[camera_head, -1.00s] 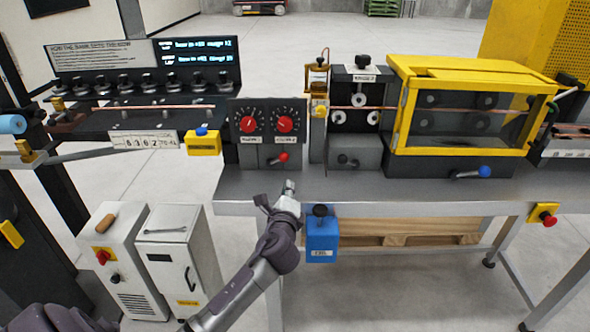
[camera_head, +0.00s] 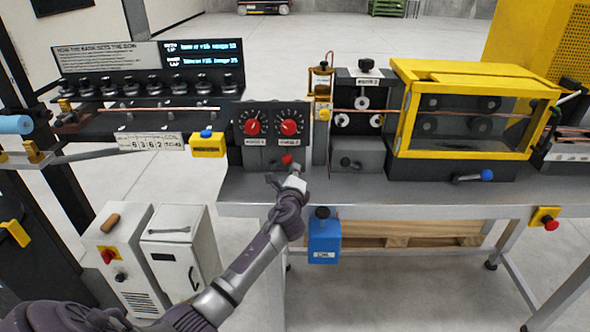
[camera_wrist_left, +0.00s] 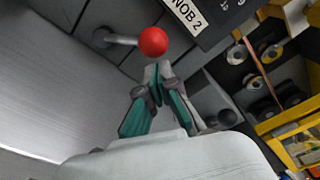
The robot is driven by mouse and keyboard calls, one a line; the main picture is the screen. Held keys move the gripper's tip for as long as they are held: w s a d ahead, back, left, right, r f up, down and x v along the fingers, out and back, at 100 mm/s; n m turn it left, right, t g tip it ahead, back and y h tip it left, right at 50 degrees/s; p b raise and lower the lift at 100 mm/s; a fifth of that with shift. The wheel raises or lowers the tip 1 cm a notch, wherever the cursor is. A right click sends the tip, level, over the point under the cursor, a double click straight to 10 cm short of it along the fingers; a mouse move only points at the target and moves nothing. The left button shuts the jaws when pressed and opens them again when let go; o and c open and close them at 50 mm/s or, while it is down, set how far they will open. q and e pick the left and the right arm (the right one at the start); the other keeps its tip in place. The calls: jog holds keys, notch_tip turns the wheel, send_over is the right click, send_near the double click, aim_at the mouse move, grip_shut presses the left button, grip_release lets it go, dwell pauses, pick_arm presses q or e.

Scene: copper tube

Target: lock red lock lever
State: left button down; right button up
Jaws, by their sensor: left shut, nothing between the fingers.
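The red lock lever has a round red ball (camera_head: 287,159) in front of the dark box below the two red knobs. In the left wrist view the red ball (camera_wrist_left: 153,41) sits on a short metal rod running left to a pivot on the grey panel. My left gripper (camera_head: 290,176) is just below the ball. In the left wrist view its shut fingertips (camera_wrist_left: 158,72) are empty and lie right beneath the ball; I cannot tell whether they touch it. The lever's rod is mostly hidden in the head view. My right gripper does not show.
Two red dial knobs (camera_head: 288,127) are above the lever. A blue box (camera_head: 324,242) hangs at the bench front. A lever with a blue ball (camera_head: 487,174) is right, below the yellow-framed enclosure (camera_head: 460,108). The steel bench top (camera_head: 350,186) is clear in front.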

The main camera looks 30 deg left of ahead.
aim_at(283, 160)
pick_arm(q)
jog(key=shift+w+a, duration=0.1)
jog(key=shift+w, duration=0.1)
jog(key=shift+s+a+r+n, duration=0.15)
jog(key=shift+r+n, duration=0.2)
jog(key=shift+n, duration=0.25)
jog(key=n, duration=0.1)
jog(key=a+r+n+b, duration=0.1)
jog(key=n, duration=0.1)
jog(key=shift+s+a+r, duration=0.15)
jog(key=shift+s+r, duration=0.15)
jog(key=shift+s, duration=0.05)
jog(key=n, duration=0.1)
jog(key=s+a+r+n, duration=0.1)
jog(key=n, duration=0.1)
jog(key=shift+a+t+b, duration=0.15)
jog(key=shift+t+b, duration=0.15)
jog(key=shift+b, duration=0.1)
jog(key=s+a+n+y+b, duration=0.1)
jog(key=s+a+n+b, duration=0.1)
jog(key=a+n, duration=0.4)
jog(key=shift+s+n, duration=0.8)
jog(key=shift+n, duration=2)
jog(key=shift+f, duration=0.1)
jog(key=shift+f, duration=0.1)
